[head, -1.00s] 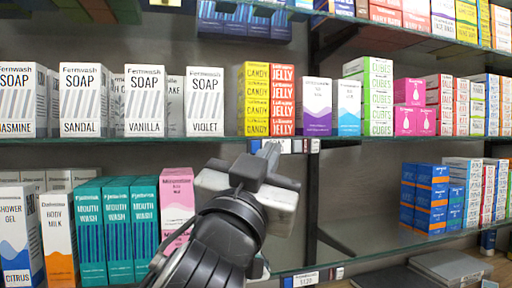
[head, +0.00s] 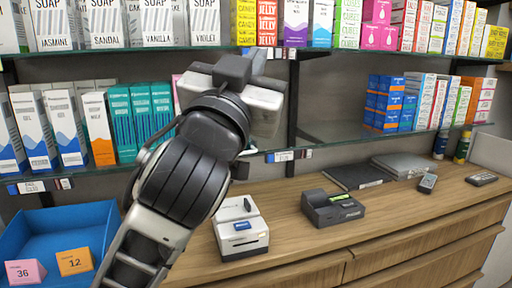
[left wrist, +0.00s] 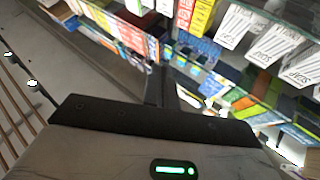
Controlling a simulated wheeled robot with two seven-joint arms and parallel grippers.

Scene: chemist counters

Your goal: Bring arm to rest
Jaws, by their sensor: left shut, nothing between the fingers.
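My left arm rises from the bottom of the head view. Its grey and black left gripper (head: 238,72) is shut and empty, held up in front of the shelves near the upper glass shelf's edge. The wrist hides most of the fingers. In the left wrist view the gripper's dark front edge and pale housing with a green light fill the lower half, with tilted shelves of boxes beyond. My right gripper is not in view.
The upper shelf (head: 205,47) carries soap, candy and jelly boxes. The lower shelf (head: 330,133) holds teal mouthwash boxes (head: 140,112) and blue-orange boxes (head: 387,100). On the wooden counter (head: 320,238) stand a white device (head: 241,236), a dark device (head: 331,208) and a blue tray (head: 52,218).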

